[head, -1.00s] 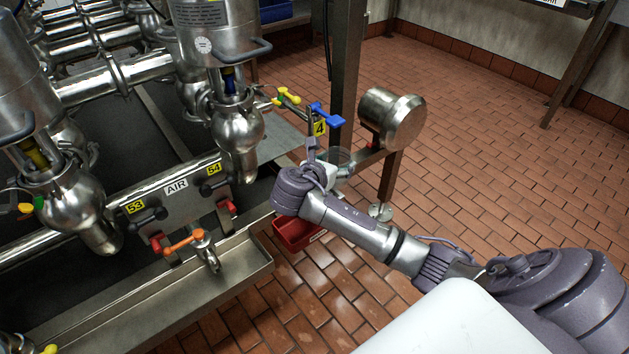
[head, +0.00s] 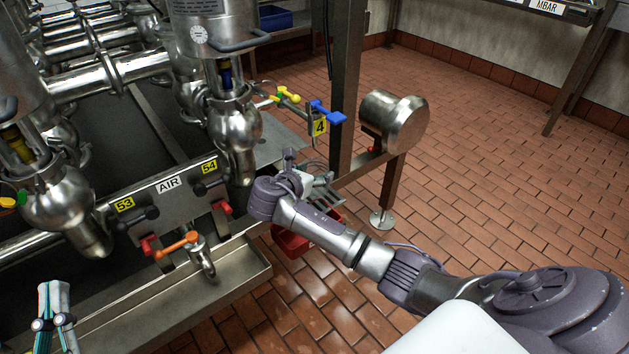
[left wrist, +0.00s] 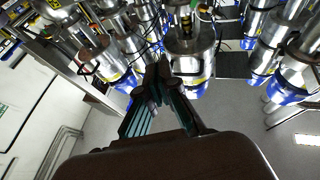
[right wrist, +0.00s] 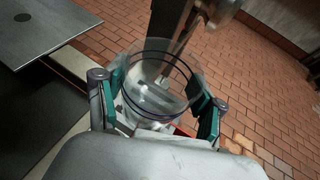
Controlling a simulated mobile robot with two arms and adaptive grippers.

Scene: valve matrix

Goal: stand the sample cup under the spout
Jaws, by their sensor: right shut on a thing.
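The sample cup (right wrist: 160,82), clear with dark rings, is between the fingers of my right gripper (right wrist: 158,100), which is shut on it. In the head view, my right gripper (head: 318,184) is to the right of the drip tray, and the cup is hard to make out there. The small tap with an orange handle (head: 177,244) has a bent metal spout (head: 207,262) over the tray. The cup is well to the right of this spout. My left gripper (head: 54,290) rises at the bottom left, fingers together and empty; its fingertips also meet in the left wrist view (left wrist: 158,72).
The metal drip tray (head: 235,285) runs below the tap. A red bin (head: 290,243) is on the floor below my right arm. A steel post (head: 347,90) and a round steel housing (head: 395,122) stand beyond my right gripper. Valves tagged 53 and 54 flank the AIR plate.

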